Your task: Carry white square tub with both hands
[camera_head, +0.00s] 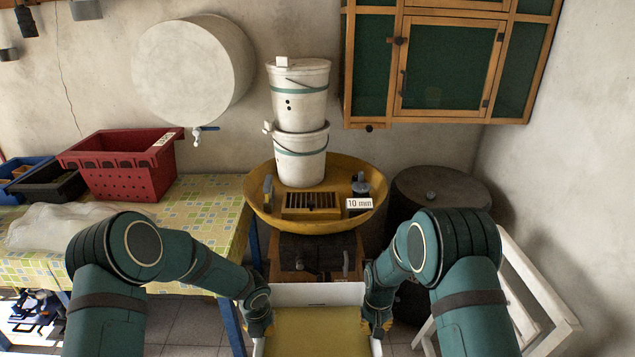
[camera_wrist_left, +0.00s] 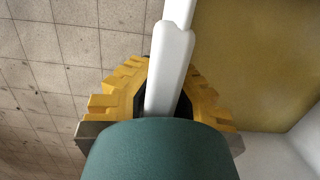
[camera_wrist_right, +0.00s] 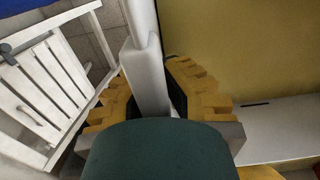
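The white square tub (camera_head: 318,293) is at the bottom middle of the head view, its near part cut off by the frame. A flat yellow surface fills its inside. My left gripper (camera_head: 263,322) is at its left side; in the left wrist view its yellow fingers (camera_wrist_left: 163,92) are shut on the white rim (camera_wrist_left: 170,60). My right gripper (camera_head: 378,320) is at the right side; in the right wrist view its fingers (camera_wrist_right: 155,88) are shut on the rim (camera_wrist_right: 145,65). The tub looks level. What is under it is hidden.
A yellow basin (camera_head: 265,205) with stacked white buckets (camera_head: 300,160) stands beyond the tub. A table with a checked cloth (camera_head: 215,190) and red crate (camera_head: 120,178) is left. A dark barrel (camera_head: 425,185) and white slatted chair (camera_head: 545,290) are right. Tiled floor shows left of the tub.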

